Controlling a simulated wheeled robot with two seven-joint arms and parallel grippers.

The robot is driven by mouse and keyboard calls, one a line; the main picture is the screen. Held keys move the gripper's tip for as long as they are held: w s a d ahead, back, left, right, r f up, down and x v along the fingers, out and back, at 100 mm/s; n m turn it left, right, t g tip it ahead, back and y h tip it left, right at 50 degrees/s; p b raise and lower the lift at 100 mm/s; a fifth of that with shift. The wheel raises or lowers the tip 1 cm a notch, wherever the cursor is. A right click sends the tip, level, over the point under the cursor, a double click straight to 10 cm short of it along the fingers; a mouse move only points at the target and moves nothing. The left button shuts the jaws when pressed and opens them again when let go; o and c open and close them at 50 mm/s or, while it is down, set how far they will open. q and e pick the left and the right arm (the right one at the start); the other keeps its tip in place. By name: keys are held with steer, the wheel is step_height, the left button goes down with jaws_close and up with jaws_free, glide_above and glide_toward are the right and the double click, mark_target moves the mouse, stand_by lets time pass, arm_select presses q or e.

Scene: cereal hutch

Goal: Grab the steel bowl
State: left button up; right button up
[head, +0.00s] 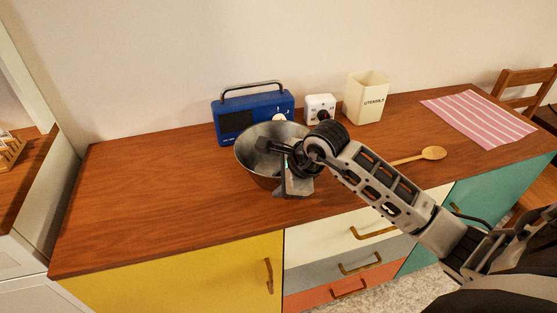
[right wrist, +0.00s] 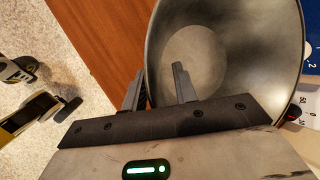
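The steel bowl (head: 252,162) is a wide, dark grey metal bowl standing upright on the wooden counter, in front of the blue radio. It also fills the upper right of the right wrist view (right wrist: 235,50). My right gripper (head: 273,160) is at the bowl's near right side. In the right wrist view, its two fingers (right wrist: 158,88) are apart, with the bowl's rim between them: one finger is over the inside, the other outside. A gap shows between the fingers, so it looks open. The gripper hides part of the bowl's right side.
Behind the bowl stand a blue radio (head: 230,122), a small white timer-like device (head: 320,106) and a cream utensil box (head: 366,98). A wooden spoon (head: 433,153) and a pink striped mat (head: 480,117) lie to the right. The counter's left part (head: 150,200) is clear.

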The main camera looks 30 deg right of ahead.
jaws_close()
steer(key=shift+r, duration=0.1)
